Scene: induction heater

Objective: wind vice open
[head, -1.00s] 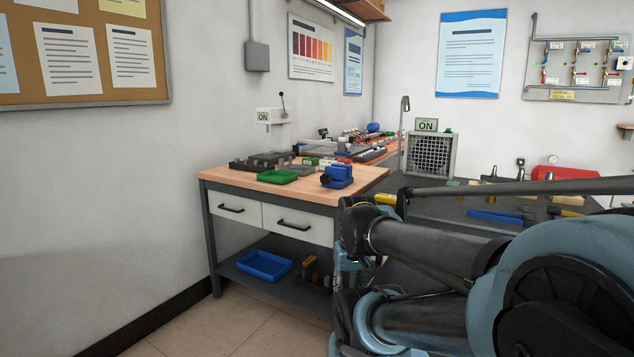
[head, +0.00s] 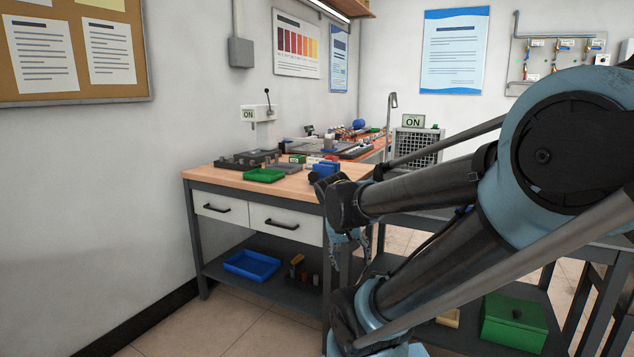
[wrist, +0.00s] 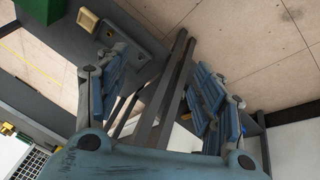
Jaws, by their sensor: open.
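The blue vice (head: 322,171) sits on the wooden-topped workbench (head: 218,176), near its front right corner. My arm hides much of the vice in the head view, and I cannot make out its handle or how far its jaws are apart. The vice is not clearly seen in the wrist view. My gripper (wrist: 158,88) is open and empty in the wrist view, its two fingers wide apart. In the head view my gripper (head: 345,250) shows only in part, low in front of the bench's right end and below the vice, apart from it.
A green tray (head: 264,176) lies left of the vice. A blue tray (head: 252,265) is on the bench's lower shelf. A green box (head: 514,322) sits low on the right, also seen in the wrist view (wrist: 40,8). Dark frame legs (wrist: 168,95) show beyond my fingers.

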